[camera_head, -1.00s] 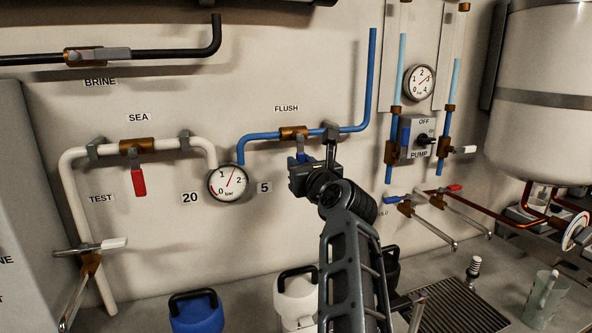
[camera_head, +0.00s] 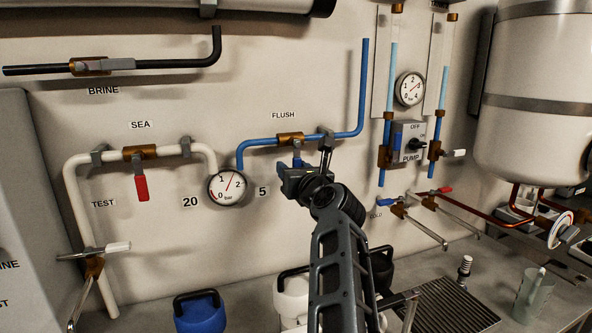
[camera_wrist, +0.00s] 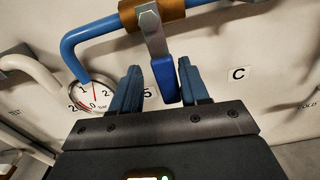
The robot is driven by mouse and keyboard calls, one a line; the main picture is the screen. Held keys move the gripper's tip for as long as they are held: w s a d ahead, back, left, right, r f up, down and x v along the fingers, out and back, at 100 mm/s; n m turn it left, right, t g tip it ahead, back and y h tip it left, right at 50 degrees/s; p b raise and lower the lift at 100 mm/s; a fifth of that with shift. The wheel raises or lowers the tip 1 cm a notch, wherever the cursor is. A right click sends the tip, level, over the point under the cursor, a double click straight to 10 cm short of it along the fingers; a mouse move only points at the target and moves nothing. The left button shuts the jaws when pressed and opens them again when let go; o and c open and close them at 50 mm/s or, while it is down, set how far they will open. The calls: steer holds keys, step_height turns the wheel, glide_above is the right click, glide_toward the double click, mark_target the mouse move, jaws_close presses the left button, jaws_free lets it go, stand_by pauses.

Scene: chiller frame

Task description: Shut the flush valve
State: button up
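The flush valve has a brass body (camera_head: 289,139) on the blue pipe under the FLUSH label. Its lever (camera_wrist: 152,35) hangs down from the body and ends in a blue grip (camera_wrist: 166,80). My gripper (camera_head: 297,168) is just below the valve. In the wrist view my gripper (camera_wrist: 158,78) is open, with one blue finger on each side of the blue grip. A gap shows on the left of the grip; the right finger is very close to it, and I cannot tell whether they touch. In the head view my gripper partly hides the grip.
A pressure gauge (camera_head: 227,187) sits left of the valve. The sea valve's red handle (camera_head: 141,188) hangs further left. A grey pipe clamp (camera_head: 326,138) is close on the right. A blue canister (camera_head: 200,312) and a white canister (camera_head: 291,297) stand below.

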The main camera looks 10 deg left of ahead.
steer(key=shift+o, duration=0.2)
steer(key=shift+d, duration=0.1)
steer(key=v, duration=0.7)
steer(key=shift+s+d, duration=0.15)
steer(key=shift+s, duration=0.15)
steer(key=shift+f, duration=0.1)
